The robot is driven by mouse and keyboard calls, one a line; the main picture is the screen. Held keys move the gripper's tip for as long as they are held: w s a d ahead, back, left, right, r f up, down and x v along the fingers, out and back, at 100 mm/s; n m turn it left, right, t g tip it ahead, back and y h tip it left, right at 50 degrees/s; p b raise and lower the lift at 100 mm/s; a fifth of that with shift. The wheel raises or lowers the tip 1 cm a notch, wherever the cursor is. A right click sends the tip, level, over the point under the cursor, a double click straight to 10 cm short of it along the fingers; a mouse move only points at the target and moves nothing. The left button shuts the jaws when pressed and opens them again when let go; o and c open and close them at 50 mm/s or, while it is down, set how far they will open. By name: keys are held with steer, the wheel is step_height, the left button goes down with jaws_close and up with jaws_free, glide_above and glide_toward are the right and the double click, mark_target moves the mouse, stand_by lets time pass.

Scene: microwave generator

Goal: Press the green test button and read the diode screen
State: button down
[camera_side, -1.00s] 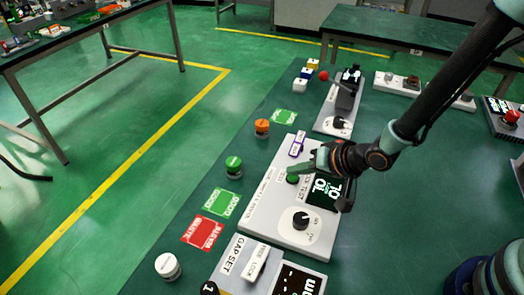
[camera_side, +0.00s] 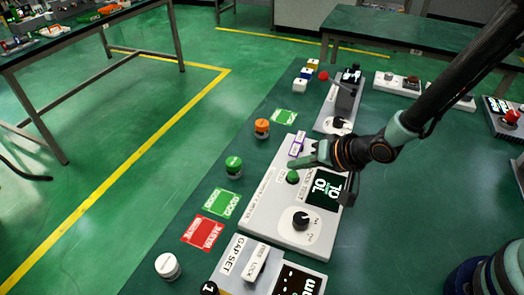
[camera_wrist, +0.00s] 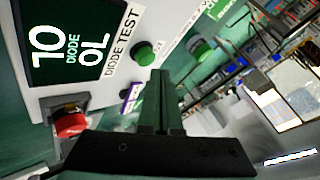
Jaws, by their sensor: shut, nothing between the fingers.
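The green test button (camera_side: 292,177) is a round cap on the grey-white diode test panel (camera_side: 262,221). It also shows in the wrist view (camera_wrist: 143,53), just beyond my fingertips. The dark diode screen (camera_side: 324,189) is lit beside it. In the wrist view the screen (camera_wrist: 70,40) carries large white characters that look like "10" and "OL", with a smaller "DIODE" between them. My gripper (camera_side: 298,165) is shut and empty, above the panel by the button. It looks apart from the button. In the wrist view its fingers (camera_wrist: 161,80) are together.
A black knob (camera_side: 301,219) sits on the panel's near end. The gap set panel (camera_side: 237,261) lies in front. A green-capped cylinder (camera_side: 233,166), an orange-capped one (camera_side: 262,128) and a white one (camera_side: 167,266) stand left. Another knob panel (camera_side: 337,123) is behind.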

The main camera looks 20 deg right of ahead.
mark_target(297, 177)
steer(key=shift+r, duration=2.5)
steer(key=s+d+r+n+g+h, duration=0.1)
steer(key=s+d+r, duration=0.2)
steer(key=d+r, duration=0.2)
steer(key=s+d+r+n+h, duration=0.1)
steer(key=s+d+r, duration=0.3)
steer(key=d, duration=0.4)
steer(key=s+d+r+n+g+h, duration=0.1)
steer(key=s+d+r+n+h, duration=0.1)
steer(key=s+d+r, duration=0.2)
steer(key=d+r, duration=0.1)
steer(key=d, duration=0.2)
steer(key=shift+s+d+r+n+g, duration=0.15)
steer(key=shift+s+r+n+g, duration=0.1)
steer(key=shift+r+n+g, duration=0.05)
